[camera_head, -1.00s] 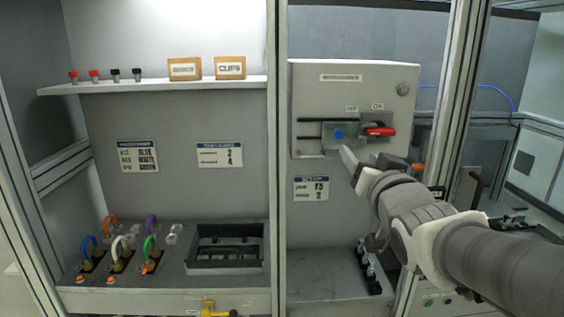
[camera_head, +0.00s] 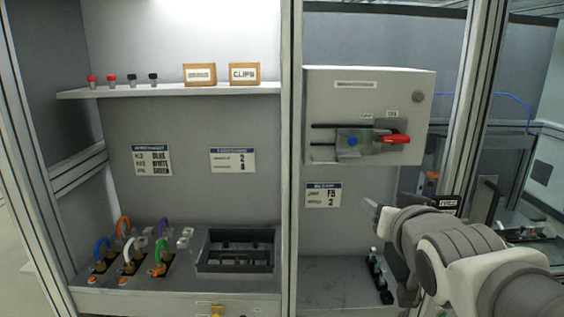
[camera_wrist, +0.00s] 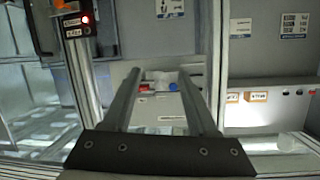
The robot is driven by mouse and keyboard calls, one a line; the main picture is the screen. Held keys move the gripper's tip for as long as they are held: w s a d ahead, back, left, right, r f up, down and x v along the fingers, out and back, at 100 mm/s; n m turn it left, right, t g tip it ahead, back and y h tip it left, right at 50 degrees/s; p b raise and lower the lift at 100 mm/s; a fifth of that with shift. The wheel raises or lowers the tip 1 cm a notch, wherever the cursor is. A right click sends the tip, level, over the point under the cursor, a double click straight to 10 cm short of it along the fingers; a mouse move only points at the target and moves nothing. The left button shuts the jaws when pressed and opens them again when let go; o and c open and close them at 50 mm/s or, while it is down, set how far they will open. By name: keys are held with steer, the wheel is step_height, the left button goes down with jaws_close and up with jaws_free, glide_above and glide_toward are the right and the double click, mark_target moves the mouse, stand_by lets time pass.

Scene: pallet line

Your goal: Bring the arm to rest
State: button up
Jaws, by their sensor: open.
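My gripper (camera_head: 372,206) is open and empty in the head view, in front of the wall to the right of the frame post. It is below the grey switch box (camera_head: 320,85) and apart from it. The box carries a red handle (camera_head: 395,139) at the right of its slots and a blue knob (camera_head: 352,141) on a plate. In the wrist view both fingers of my gripper (camera_wrist: 161,73) show with a gap between them. The box's red part (camera_wrist: 143,88) and blue knob (camera_wrist: 172,87) show beyond them, not touched.
A row of black-topped pieces (camera_head: 378,275) stands on the ledge below my gripper. An upright metal post (camera_head: 470,90) is close on the right. At left are a black tray (camera_head: 205,258), coloured cable loops (camera_head: 160,250) and a shelf (camera_head: 180,91) with small boxes.

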steer(key=s+a+f+n+g, duration=0.1)
steer(key=s+f+g, duration=0.3)
steer(key=s, duration=0.4)
steer(key=s+a+f+n+g+y, duration=0.1)
steer(key=s+a+f+g, duration=0.1)
steer(key=s+f+g, duration=0.3)
steer(key=s+f, duration=0.1)
steer(key=s, duration=0.2)
steer(key=shift+a+f+n, duration=0.3)
steer(key=shift+f+n, duration=0.1)
stand_by(0.5)
